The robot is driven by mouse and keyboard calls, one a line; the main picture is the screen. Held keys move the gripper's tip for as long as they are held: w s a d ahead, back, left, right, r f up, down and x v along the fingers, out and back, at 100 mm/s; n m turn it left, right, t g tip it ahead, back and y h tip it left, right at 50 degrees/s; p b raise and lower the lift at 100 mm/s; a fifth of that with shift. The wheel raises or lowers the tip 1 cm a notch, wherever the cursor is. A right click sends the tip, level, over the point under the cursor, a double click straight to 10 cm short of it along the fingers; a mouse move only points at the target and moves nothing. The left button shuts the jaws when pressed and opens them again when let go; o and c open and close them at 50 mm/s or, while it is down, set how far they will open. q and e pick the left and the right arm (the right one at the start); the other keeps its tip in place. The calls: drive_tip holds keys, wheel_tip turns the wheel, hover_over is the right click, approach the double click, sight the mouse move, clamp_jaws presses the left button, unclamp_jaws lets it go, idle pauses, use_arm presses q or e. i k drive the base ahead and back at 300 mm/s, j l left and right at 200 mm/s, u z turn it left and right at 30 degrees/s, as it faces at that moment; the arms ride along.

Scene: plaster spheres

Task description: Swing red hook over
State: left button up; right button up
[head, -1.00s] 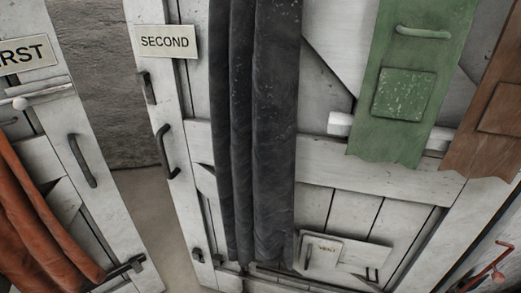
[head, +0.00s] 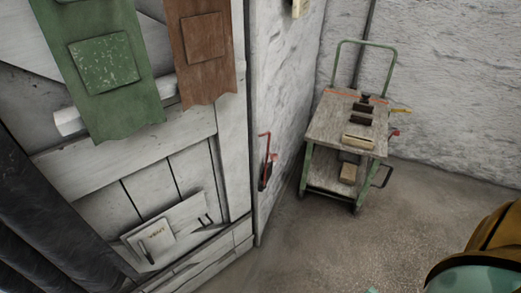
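A red hook (head: 266,162) shows in the head view on the side face of the white wall, just right of the plank door's edge. It looks like a thin red bar with a bent top and a darker lower part. What it fastens to is too small to tell. Neither of my grippers is in view.
A green-framed cart (head: 345,135) with several small items stands against the back wall. A brown and teal object (head: 485,255) is at lower right. The floor (head: 310,250) between is clear.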

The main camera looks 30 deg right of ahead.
sight(275, 157)
drive_tip(key=z, duration=1.1)
